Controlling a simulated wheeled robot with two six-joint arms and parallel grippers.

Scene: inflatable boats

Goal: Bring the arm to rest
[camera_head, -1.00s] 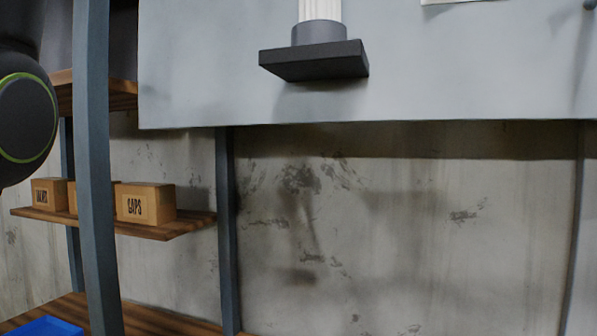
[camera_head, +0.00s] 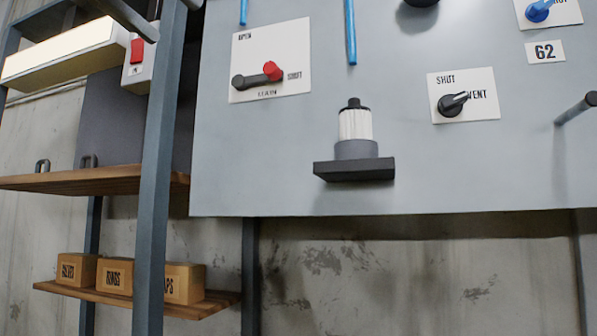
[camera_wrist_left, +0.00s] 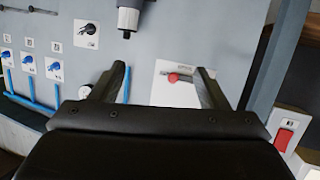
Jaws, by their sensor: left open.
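My left gripper (camera_wrist_left: 162,76) shows in the left wrist view, with its two dark fingers spread apart. It is open and nothing is between the fingers. Beyond the fingers is the grey panel with a red-tipped lever on a white plate (camera_wrist_left: 176,90). I cannot tell how far the fingers are from the panel. Neither gripper can be made out in the head view, and my right gripper is in neither view.
The grey panel (camera_head: 260,150) carries a red-tipped lever (camera_head: 258,75), a black knob (camera_head: 453,104), and a white cylinder (camera_head: 355,124) on a dark bracket (camera_head: 354,170). A blue-grey post (camera_head: 157,190) and shelf with labelled boxes (camera_head: 115,276) stand left.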

